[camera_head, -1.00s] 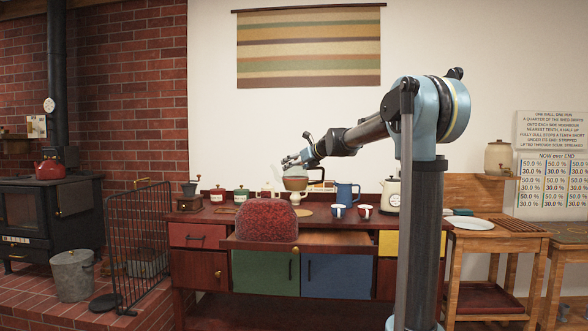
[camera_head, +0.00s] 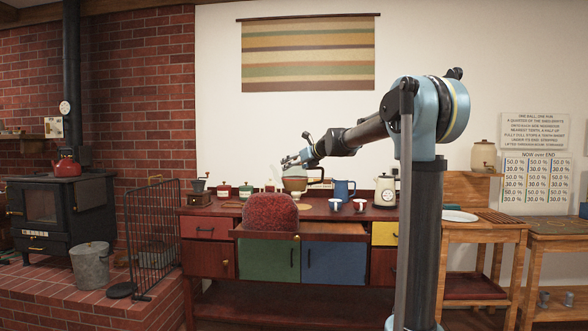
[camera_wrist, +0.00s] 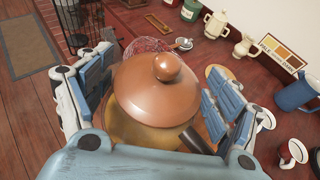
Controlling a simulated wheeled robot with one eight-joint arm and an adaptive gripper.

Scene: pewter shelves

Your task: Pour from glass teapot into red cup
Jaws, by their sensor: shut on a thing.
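The glass teapot (camera_head: 294,184) has an amber body and a copper-brown domed lid with a round knob. It is upright in my gripper (camera_head: 291,163), above the dark red counter (camera_head: 312,208). In the wrist view the lid (camera_wrist: 157,92) fills the middle, with my gripper's blue pads on both sides. The lid hides much of the body. The red cup (camera_head: 361,206) stands on the counter to the right of the teapot, beside a blue cup (camera_head: 334,205).
A blue jug (camera_head: 344,189) and a cream kettle (camera_head: 385,189) stand near the cups. A side table (camera_head: 470,232) is at right.

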